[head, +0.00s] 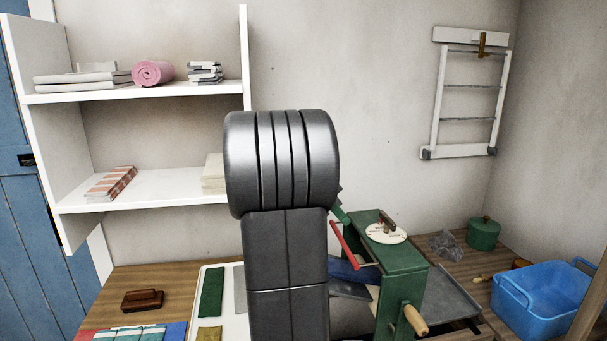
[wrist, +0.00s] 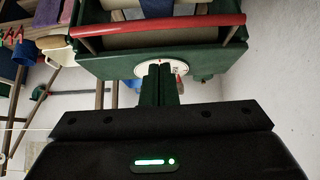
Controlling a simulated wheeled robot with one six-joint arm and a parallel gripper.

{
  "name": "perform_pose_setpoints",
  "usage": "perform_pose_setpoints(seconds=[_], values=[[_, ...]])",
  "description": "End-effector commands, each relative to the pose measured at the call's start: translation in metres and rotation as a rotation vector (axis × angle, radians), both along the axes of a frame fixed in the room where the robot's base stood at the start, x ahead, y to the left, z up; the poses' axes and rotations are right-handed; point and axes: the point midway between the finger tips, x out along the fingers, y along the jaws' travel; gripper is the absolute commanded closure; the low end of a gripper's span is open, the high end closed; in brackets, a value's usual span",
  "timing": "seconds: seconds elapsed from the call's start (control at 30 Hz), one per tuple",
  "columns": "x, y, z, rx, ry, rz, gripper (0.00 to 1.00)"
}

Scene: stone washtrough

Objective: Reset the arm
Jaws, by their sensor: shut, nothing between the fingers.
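My arm fills the middle of the head view, and its links hide my gripper there. In the wrist view my gripper (wrist: 160,68) shows at the lower middle, its two dark fingers together with nothing between them. The fingertips point at a green box-shaped machine (wrist: 100,66) with rollers, a red bar (wrist: 160,25) and a round white dial (wrist: 142,70). The fingers overlap the dial in that view; I cannot tell whether they touch it. In the head view the green machine (head: 402,275) stands just right of my arm, with a wooden crank handle (head: 415,320).
A blue basin (head: 540,300) and a green lidded pot (head: 483,234) stand at the right. White shelves (head: 150,92) with folded cloths and a pink roll (head: 153,73) are at the left. A brown brush-like block (head: 142,300) and a white tray (head: 228,303) lie below them.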

Motion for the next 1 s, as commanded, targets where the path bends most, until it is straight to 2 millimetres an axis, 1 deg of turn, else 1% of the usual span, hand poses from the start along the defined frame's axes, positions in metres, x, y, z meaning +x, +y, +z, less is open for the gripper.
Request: perform_pose_setpoints(seconds=[0.03, 0.27, 0.33, 0.43, 0.6, 0.73, 1.0], values=[[0.000, -0.001, 0.006, 0.015, 0.003, -0.002, 1.00], [0.001, -0.003, 0.010, 0.080, 0.003, -0.010, 1.00], [0.001, -0.005, 0.021, 0.079, -0.001, -0.008, 1.00], [0.000, 0.000, 0.035, 0.077, 0.001, -0.008, 1.00], [-0.001, 0.009, 0.048, 0.077, 0.003, -0.007, 1.00], [-0.002, 0.011, 0.051, 0.077, 0.005, -0.008, 1.00], [-0.002, 0.011, 0.052, 0.077, 0.005, -0.008, 1.00]])
